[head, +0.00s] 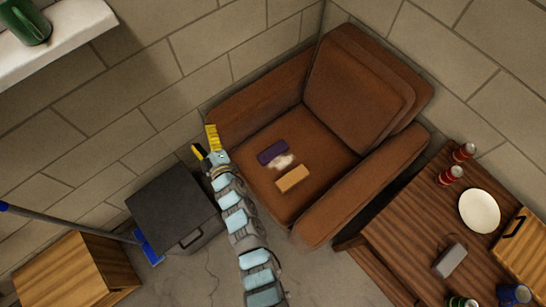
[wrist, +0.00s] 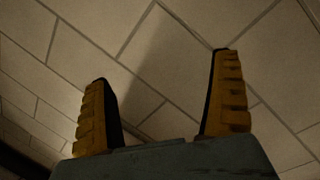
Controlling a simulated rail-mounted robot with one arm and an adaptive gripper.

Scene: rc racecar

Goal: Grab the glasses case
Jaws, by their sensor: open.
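My gripper (head: 204,140) is open and empty, beside the left arm of the brown armchair, near the block wall. In the wrist view its two yellow fingers (wrist: 161,68) stand wide apart with only wall blocks beyond them. No object is marked clearly as the glasses case. A dark purple oblong object (head: 273,152) lies on the armchair seat, to the right of my gripper and apart from it. A grey rounded oblong object (head: 449,260) lies on the wooden table. Either could be the case; I cannot tell which.
The armchair (head: 365,185) also holds a tan block (head: 293,179) and a small whitish item (head: 281,161). A dark grey cabinet (head: 170,205) stands below my gripper. The wooden table (head: 405,235) holds red cans (head: 451,175) and a white plate (head: 479,211). A blue broom (head: 148,248) leans left.

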